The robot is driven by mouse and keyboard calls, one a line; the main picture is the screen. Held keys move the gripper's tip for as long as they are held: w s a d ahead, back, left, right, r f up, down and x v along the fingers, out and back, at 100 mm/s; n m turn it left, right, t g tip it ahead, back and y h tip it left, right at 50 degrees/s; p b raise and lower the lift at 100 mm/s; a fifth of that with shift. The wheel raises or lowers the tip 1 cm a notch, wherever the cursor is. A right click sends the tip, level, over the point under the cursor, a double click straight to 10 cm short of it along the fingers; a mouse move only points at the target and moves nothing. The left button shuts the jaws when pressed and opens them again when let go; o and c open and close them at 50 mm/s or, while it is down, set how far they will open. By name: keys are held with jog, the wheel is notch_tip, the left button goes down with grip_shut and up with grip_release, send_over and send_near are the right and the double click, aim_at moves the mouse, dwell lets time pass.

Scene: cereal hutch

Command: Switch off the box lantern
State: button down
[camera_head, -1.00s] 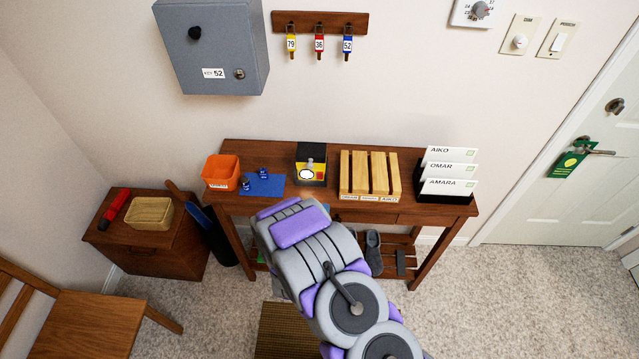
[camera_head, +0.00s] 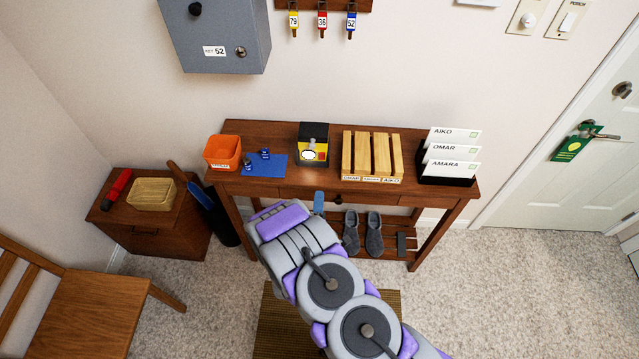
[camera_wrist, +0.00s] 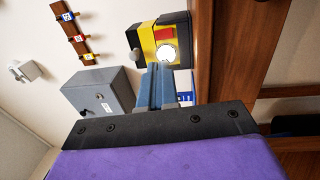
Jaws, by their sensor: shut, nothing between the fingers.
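The box lantern (camera_head: 313,146) is a black and yellow box with a round, bright white lens and a red patch beside it. It stands upright on the wooden table (camera_head: 290,191), near the middle. In the wrist view the lantern (camera_wrist: 160,45) appears turned sideways, just beyond my fingertips, with its red patch above the white lens. My gripper (camera_wrist: 159,68) is shut and empty. In the head view my gripper (camera_head: 319,196) shows as a small blue-grey tip in front of and below the lantern, apart from it. The rest of my gripper is hidden behind my arm.
An orange bin (camera_head: 222,150) and a blue mat (camera_head: 276,166) with small blue items are left of the lantern. A slatted wooden rack (camera_head: 372,155) and a name-card holder (camera_head: 447,178) are right. A grey key cabinet (camera_head: 215,35) hangs above.

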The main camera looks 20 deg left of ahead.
aim_at(323, 156)
jog(key=b+x, duration=0.3)
jog(key=x, duration=1)
